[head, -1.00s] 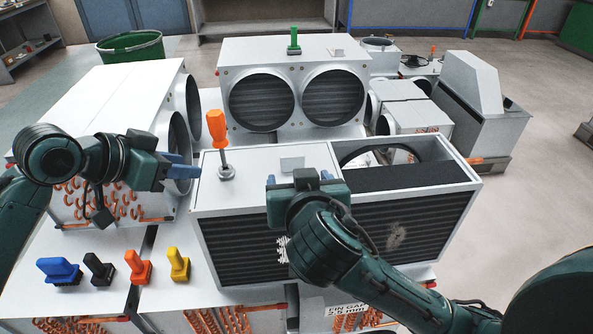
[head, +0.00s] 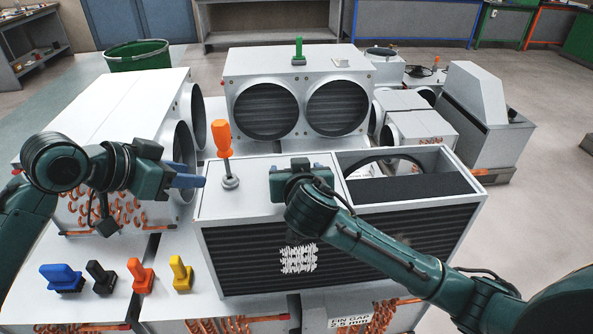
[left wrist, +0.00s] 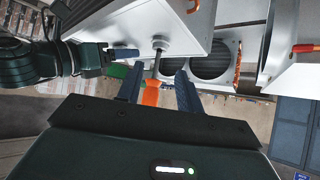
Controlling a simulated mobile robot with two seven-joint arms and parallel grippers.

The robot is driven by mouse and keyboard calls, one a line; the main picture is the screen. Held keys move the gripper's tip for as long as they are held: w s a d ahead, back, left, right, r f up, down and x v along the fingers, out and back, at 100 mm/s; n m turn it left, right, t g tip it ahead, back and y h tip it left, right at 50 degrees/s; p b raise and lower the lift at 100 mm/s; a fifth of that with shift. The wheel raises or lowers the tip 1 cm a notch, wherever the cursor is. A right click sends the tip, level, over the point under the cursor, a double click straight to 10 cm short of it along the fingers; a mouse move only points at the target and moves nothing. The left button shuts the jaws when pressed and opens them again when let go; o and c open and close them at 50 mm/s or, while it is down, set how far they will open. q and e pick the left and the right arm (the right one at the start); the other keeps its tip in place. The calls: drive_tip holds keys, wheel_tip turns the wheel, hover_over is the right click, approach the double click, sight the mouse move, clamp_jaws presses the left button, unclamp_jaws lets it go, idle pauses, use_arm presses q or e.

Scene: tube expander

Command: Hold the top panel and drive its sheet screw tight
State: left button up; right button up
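The light-grey top panel (head: 250,204) lies on the left part of the front unit. An orange-handled screwdriver (head: 222,138) stands upright on it, its foot at a small grey fitting (head: 230,183); the screw itself is hidden. My left gripper (head: 188,176), with blue fingers, is left of the screwdriver, below handle height in the picture. In the left wrist view its fingers (left wrist: 159,88) are apart, with the orange handle (left wrist: 152,93) showing in the gap; contact is not visible. My right gripper (head: 300,172) is over the panel where its small grip was. Its fingertips are hidden in the head view.
Blue (head: 62,278), black (head: 101,277), orange (head: 140,275) and yellow (head: 180,273) handled pieces stand on the front-left unit. A two-ringed unit (head: 300,68) with a green piece (head: 298,50) stands behind. The front unit's right part is an open bay (head: 382,165).

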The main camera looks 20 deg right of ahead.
drive_tip(key=c, duration=1)
idle(0.7)
drive_tip(key=shift+c, duration=0.2)
drive_tip(key=c, duration=0.5)
drive_tip(key=shift+o, duration=0.2)
idle(0.6)
idle(1.5)
